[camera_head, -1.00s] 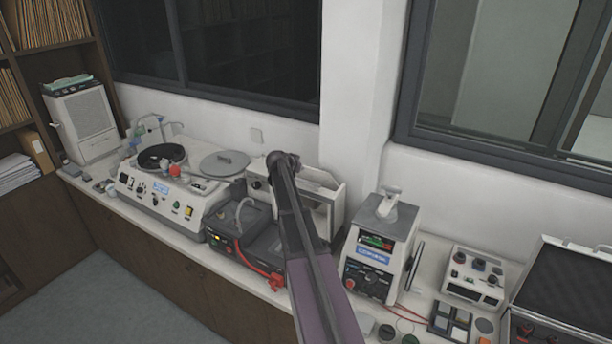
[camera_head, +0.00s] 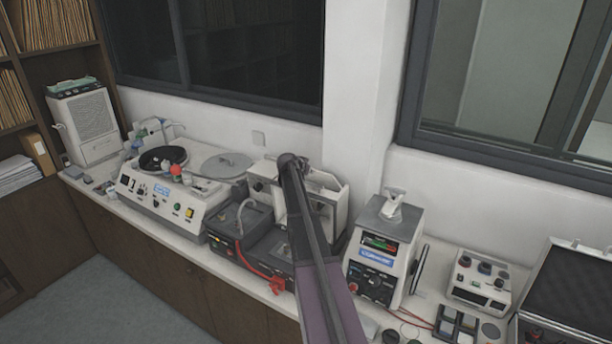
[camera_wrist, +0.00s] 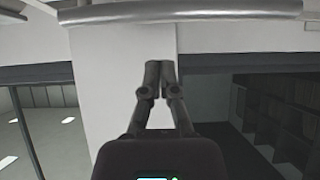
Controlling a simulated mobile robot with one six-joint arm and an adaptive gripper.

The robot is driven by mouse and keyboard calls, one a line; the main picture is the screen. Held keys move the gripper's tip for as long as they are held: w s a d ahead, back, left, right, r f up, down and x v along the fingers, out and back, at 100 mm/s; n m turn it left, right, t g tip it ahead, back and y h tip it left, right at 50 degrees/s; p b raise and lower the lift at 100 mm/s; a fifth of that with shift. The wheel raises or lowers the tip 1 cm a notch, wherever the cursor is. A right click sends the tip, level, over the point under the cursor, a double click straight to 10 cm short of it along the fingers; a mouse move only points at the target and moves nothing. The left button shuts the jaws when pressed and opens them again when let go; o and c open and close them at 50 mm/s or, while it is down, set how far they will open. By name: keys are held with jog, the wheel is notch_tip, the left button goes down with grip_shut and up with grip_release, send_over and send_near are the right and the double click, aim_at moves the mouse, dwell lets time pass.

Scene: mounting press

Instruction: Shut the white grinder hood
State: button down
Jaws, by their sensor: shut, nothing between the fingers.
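The white grinder hood (camera_head: 338,207) is on the bench behind my arm in the head view. It looks raised above a dark grey base, with its white back part showing to the left of my arm. My arm hides its middle, so its exact angle cannot be told. My gripper (camera_wrist: 165,68) is shut and empty in the wrist view, its two fingertips together in front of a pale wall pillar. A grey bar (camera_wrist: 180,12) crosses the top of that view, apart from the fingertips; I cannot tell whether it belongs to the hood.
A white polishing machine (camera_head: 160,200) with a grey round lid (camera_head: 227,164) stands left of the hood. A dark unit (camera_head: 232,225) with a red hose (camera_head: 262,275) is in front. A white press with a blue label (camera_head: 377,258) stands close on the right. An open case (camera_head: 575,290) is at far right.

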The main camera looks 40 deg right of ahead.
aim_at(309, 189)
jog(key=b+x, duration=0.2)
jog(key=x, duration=0.2)
jog(key=shift+w+d+f, duration=0.2)
jog(key=shift+f, duration=0.15)
jog(key=shift+s+a+f+b, duration=0.1)
jog(key=shift+s+a+b, duration=0.15)
jog(key=shift+a, duration=0.35)
jog(key=shift+s+a+f+b, duration=0.1)
jog(key=shift+s+a, duration=0.25)
jog(key=shift+a, duration=0.25)
jog(key=shift+s+a+f, duration=0.1)
jog(key=shift+s+a, duration=0.15)
jog(key=shift+a, duration=0.4)
jog(key=shift+s, duration=0.15)
